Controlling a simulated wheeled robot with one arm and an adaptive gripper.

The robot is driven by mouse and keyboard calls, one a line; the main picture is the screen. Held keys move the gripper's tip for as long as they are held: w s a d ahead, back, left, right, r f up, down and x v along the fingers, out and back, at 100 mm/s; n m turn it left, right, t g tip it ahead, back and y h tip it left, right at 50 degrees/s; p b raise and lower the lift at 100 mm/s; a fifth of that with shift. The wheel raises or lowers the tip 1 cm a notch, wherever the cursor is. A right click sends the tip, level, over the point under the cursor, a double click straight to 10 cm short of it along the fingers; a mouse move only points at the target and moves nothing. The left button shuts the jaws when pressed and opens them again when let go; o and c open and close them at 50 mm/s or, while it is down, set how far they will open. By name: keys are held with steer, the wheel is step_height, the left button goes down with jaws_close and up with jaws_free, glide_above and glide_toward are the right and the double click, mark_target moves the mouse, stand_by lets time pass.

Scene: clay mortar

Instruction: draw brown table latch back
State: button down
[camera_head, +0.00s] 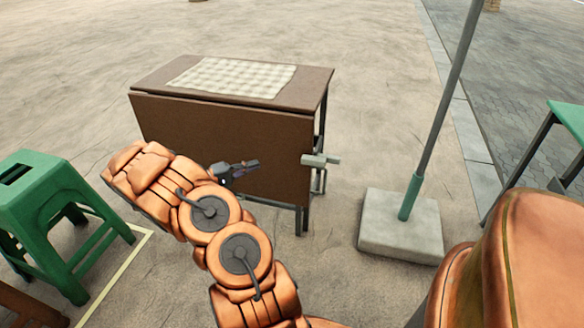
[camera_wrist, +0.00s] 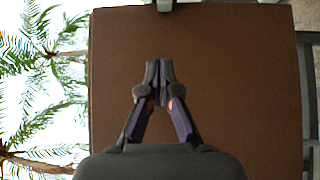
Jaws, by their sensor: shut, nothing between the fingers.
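The brown table (camera_head: 225,142) stands in the middle of the head view, with a flat brown front panel hanging below its top. The panel also fills most of the wrist view (camera_wrist: 235,100). A pale grey latch (camera_head: 320,160) sticks out at the panel's right edge in the head view. A grey piece at the wrist view's top edge (camera_wrist: 165,4) looks like the latch, mostly cut off. My gripper (camera_head: 254,163) is shut and empty in front of the panel, left of the latch and apart from it. Its fingertips also show in the wrist view (camera_wrist: 159,64).
A checked cloth (camera_head: 232,76) lies on the tabletop. A pole in a concrete base (camera_head: 400,225) stands right of the table. A green stool (camera_head: 45,195) is at the left, and a green table (camera_head: 570,118) at the right edge. Paving between table and pole base is clear.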

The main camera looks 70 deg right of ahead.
mark_target(314, 161)
steer(key=shift+f, duration=0.25)
steer(key=shift+d, duration=0.1)
steer(key=b+x, duration=0.1)
steer(key=x, duration=0.2)
steer(key=b+x, duration=0.1)
steer(key=x, duration=0.3)
steer(key=s+b+x, duration=0.1)
steer(key=x, duration=0.3)
steer(key=shift+a+f, duration=0.1)
steer(key=shift+a, duration=0.2)
steer(key=shift+s+d+b, duration=0.1)
steer(key=shift+s+b, duration=0.5)
steer(key=shift+s, duration=0.55)
